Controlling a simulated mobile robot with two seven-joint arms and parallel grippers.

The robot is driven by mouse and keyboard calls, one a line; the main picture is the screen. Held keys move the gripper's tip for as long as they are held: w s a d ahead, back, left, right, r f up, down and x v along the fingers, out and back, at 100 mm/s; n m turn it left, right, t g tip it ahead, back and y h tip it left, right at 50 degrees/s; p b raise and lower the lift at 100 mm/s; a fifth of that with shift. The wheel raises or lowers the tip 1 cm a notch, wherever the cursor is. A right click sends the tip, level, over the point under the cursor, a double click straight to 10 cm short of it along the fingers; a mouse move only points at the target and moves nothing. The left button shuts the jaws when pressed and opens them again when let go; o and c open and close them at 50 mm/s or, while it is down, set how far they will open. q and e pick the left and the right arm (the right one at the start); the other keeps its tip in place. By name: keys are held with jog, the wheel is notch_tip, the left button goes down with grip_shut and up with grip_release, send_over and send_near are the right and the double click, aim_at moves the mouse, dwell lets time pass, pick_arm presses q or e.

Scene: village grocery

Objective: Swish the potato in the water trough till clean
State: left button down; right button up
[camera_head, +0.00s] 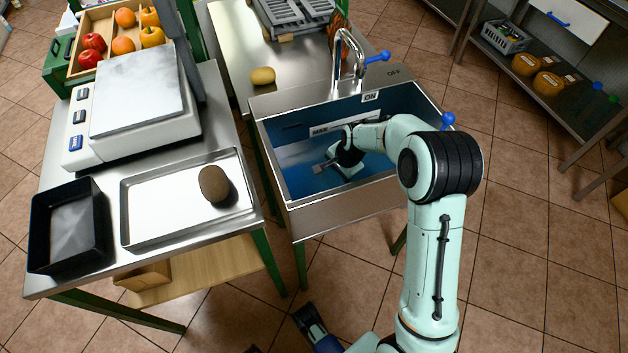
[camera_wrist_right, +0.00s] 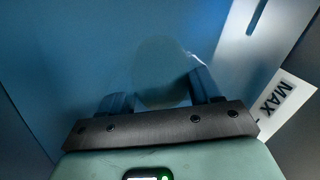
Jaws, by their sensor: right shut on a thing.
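My right gripper (camera_head: 324,166) reaches down into the blue water trough (camera_head: 335,208). In the right wrist view its two fingers (camera_wrist_right: 158,92) are shut on a dim, oval, blue-tinted thing (camera_wrist_right: 160,62), which looks like a potato under the water. Its surface is too dim to tell whether dirt is on it. A brown, dull potato (camera_head: 214,184) lies on the shallow metal tray (camera_head: 150,232). A yellowish potato (camera_head: 263,76) lies on the counter behind the trough.
A tap (camera_head: 348,62) with a blue lever stands at the trough's back rim. A MAX label (camera_wrist_right: 276,100) is on the trough wall. Left are a scale (camera_head: 138,90), a black tray (camera_head: 68,262) and a fruit crate (camera_head: 76,68). A rack (camera_head: 292,18) stands behind.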

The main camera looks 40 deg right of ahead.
jog(key=a+p, duration=0.1)
jog(key=a, duration=0.1)
jog(key=w+a+p, duration=0.1)
jog(key=a, duration=0.1)
jog(key=w+a+p, duration=0.1)
jog(key=a, duration=0.1)
jog(key=shift+r, duration=0.1)
jog(key=shift+w+a+p, duration=0.1)
jog(key=shift+a+p, duration=0.2)
jog(key=shift+a, duration=0.05)
jog(key=shift+s+d+b, duration=0.35)
jog(key=shift+d+b, duration=0.05)
jog(key=shift+d, duration=0.7)
jog(key=shift+s+d+b, duration=0.35)
jog(key=shift+s+d, duration=0.05)
jog(key=shift+d, duration=0.75)
jog(key=shift+s+d+b, duration=0.35)
jog(key=shift+d+b, duration=0.05)
jog(key=shift+d, duration=0.7)
jog(key=shift+a, duration=0.1)
jog(key=a+p, duration=0.1)
jog(key=w+a+p, duration=0.1)
jog(key=a, duration=0.1)
jog(key=a+p, duration=0.1)
jog(key=a, duration=0.1)
jog(key=shift+w+a, duration=0.25)
jog(key=shift+w, duration=0.15)
jog(key=shift+w+a+p, duration=0.2)
jog(key=shift+a+p, duration=0.25)
jog(key=shift+a, duration=0.1)
